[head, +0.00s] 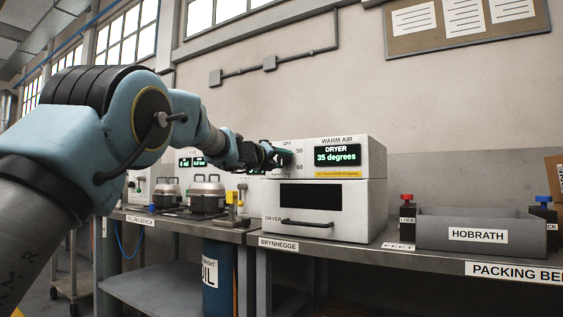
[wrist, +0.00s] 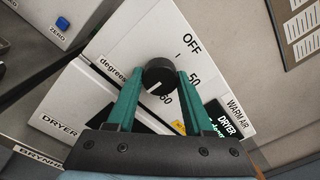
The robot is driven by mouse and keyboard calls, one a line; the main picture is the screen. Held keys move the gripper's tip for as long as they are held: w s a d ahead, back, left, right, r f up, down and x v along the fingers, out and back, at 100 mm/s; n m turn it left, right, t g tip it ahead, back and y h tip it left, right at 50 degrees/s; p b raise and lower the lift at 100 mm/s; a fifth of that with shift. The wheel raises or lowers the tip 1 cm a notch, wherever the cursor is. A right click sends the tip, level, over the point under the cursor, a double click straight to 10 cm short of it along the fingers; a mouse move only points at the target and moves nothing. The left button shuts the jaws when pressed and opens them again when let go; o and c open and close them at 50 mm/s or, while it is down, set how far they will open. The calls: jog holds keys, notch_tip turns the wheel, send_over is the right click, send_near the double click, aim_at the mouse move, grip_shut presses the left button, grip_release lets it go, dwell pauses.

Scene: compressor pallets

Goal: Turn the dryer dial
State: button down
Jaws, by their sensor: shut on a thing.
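The dryer (head: 332,200) is a white box on the bench, with a dark window and a handle below. Its display (head: 338,156) reads "DRYER 35 degrees". In the wrist view the black dial (wrist: 159,75) sits on the dryer's panel (wrist: 150,38), with OFF, 50 and 60 printed around it. The dial's white pointer line lies near its lower edge. My gripper (wrist: 156,80) has its green fingers on both sides of the dial and is shut on it. In the head view my gripper (head: 275,155) is at the panel's left part and hides the dial.
A grey HOBRATH tray (head: 478,233) stands right of the dryer, between a red-topped block (head: 407,220) and a blue-topped block (head: 543,215). Metal pots (head: 207,195) stand on the filling bench to the left. A blue cylinder (head: 218,275) stands below the benches.

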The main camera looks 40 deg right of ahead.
jog(key=shift+c, duration=1.4)
grip_release()
jog(key=shift+a, duration=0.1)
jog(key=b+v, duration=0.2)
jog(key=v, duration=0.8)
jog(key=shift+a, duration=0.3)
jog(key=shift+s, duration=0.1)
